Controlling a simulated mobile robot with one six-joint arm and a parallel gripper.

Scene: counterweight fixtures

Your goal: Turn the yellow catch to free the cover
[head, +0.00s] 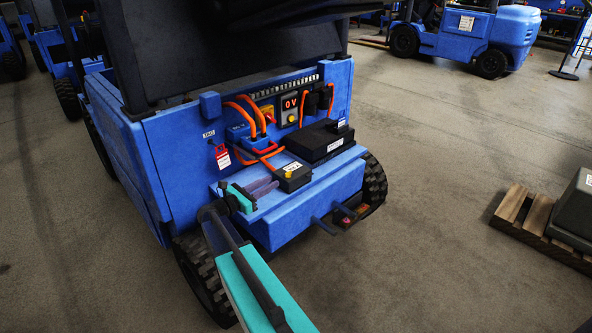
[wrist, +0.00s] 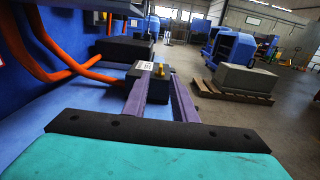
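The yellow catch (head: 288,174) is a small knob on top of a low black box (head: 296,181) with a white label. The box sits on the blue rear ledge of a forklift. In the wrist view the catch (wrist: 160,70) shows between and beyond my fingertips, with the box (wrist: 140,72) behind them. My gripper (head: 272,187) has purple fingers held apart, with nothing visible between them. Its tips point at the box from the left, close to it; I cannot tell whether they touch. Which part is the cover is unclear.
A larger black box (head: 321,141) lies behind on the ledge. Orange cables (head: 262,119) loop beside it, under a panel reading 0 V (head: 290,103). A red tag (head: 222,158) hangs at the left. A pallet (head: 538,222) bears a dark block at the right. Floor between is clear.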

